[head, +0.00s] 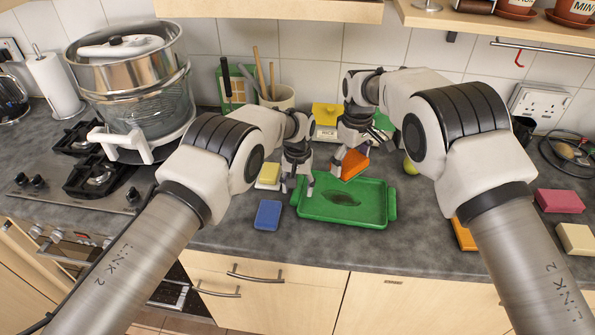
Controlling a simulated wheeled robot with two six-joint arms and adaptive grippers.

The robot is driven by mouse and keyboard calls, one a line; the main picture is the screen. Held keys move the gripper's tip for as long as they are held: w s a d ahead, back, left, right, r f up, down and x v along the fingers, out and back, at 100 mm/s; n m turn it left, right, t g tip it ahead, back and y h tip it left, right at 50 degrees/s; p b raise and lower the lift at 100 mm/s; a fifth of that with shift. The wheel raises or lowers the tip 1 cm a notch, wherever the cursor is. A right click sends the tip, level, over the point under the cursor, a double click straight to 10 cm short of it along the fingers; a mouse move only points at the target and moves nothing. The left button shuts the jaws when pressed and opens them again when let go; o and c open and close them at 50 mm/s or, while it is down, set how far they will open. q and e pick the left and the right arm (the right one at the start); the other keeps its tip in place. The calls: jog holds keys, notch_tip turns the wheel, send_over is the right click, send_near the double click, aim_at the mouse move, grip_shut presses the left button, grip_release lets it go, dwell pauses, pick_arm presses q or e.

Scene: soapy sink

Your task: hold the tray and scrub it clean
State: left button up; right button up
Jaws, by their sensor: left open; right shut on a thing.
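The green tray (316,207) lies on the grey counter near its front edge. A dark smear (343,198) marks the middle of its floor. My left gripper (297,188) points down at the tray's left end with its fingers apart. I cannot tell whether a finger touches the rim. The sponge appears clear of the smear.
A blue sponge (268,214) and a yellow-and-white sponge (269,174) lie left of the tray. Another orange block (463,236) is partly behind my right arm. A large steamer pot (130,85) stands on the hob at left. Pink (559,201) and cream (576,239) blocks lie at right.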

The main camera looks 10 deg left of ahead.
pick_arm(q)
jog(key=shift+s+a+f, duration=0.1)
jog(key=shift+s+f, duration=0.05)
jog(key=shift+f, duration=0.55)
pick_arm(e)
jog(key=shift+s+a+r, duration=0.1)
jog(key=shift+s+r, duration=0.05)
jog(key=shift+s, duration=0.05)
pick_arm(q)
jog(key=shift+c, duration=0.3)
pick_arm(e)
jog(key=shift+w, duration=0.1)
pick_arm(q)
jog(key=c, duration=0.6)
grip_shut()
jog(key=o, duration=0.7)
grip_release()
jog(key=shift+o, duration=0.2)
